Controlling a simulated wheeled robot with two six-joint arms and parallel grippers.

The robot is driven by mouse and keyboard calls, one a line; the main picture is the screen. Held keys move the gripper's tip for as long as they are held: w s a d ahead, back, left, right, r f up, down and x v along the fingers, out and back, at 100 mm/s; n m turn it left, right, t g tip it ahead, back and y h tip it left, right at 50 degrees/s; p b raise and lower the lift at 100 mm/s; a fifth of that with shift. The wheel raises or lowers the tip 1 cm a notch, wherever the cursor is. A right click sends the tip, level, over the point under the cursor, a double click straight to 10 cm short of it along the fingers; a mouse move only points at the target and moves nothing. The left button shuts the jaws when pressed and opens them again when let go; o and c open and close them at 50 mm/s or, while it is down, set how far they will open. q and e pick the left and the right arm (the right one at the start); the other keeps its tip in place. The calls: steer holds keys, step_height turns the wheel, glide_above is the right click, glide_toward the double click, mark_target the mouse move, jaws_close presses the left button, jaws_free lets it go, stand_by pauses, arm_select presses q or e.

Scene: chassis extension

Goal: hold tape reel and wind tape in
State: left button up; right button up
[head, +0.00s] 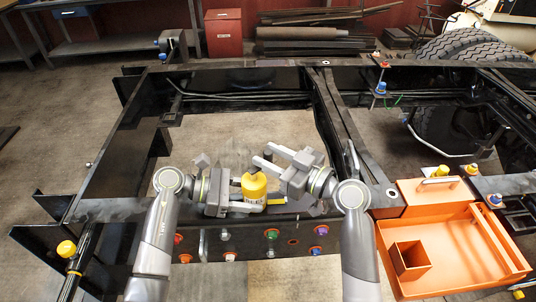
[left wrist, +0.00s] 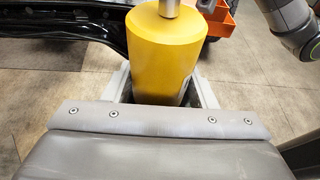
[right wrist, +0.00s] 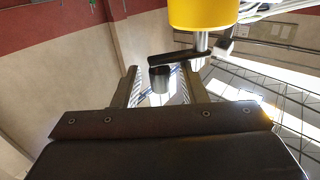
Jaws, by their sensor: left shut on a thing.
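The tape reel is a yellow cylinder (head: 254,187) with a metal shaft on top, upright above the near beam of the frame. My left gripper (head: 256,203) is shut around the reel's lower body; in the left wrist view the reel (left wrist: 165,55) fills the gap between the fingers. In the right wrist view a dark crank arm (right wrist: 180,57) joins the shaft and carries a grey knob (right wrist: 160,79). My right gripper (right wrist: 160,80) is open, its fingers on either side of the knob with gaps showing. In the head view it also shows beside the reel's top (head: 264,155). The tape itself is not clear.
The black chassis frame (head: 100,165) surrounds the work area. An orange tray (head: 460,255) with a small box sits at the right. Colored bolts (head: 271,234) line the near beam. Blue and yellow caps stand on the beams. The floor inside the frame is clear.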

steer(key=shift+w+a, duration=0.25)
steer(key=shift+a, duration=0.15)
steer(key=shift+c, duration=0.2)
jaws_close()
steer(key=shift+w+g, duration=0.1)
steer(key=shift+g, duration=0.2)
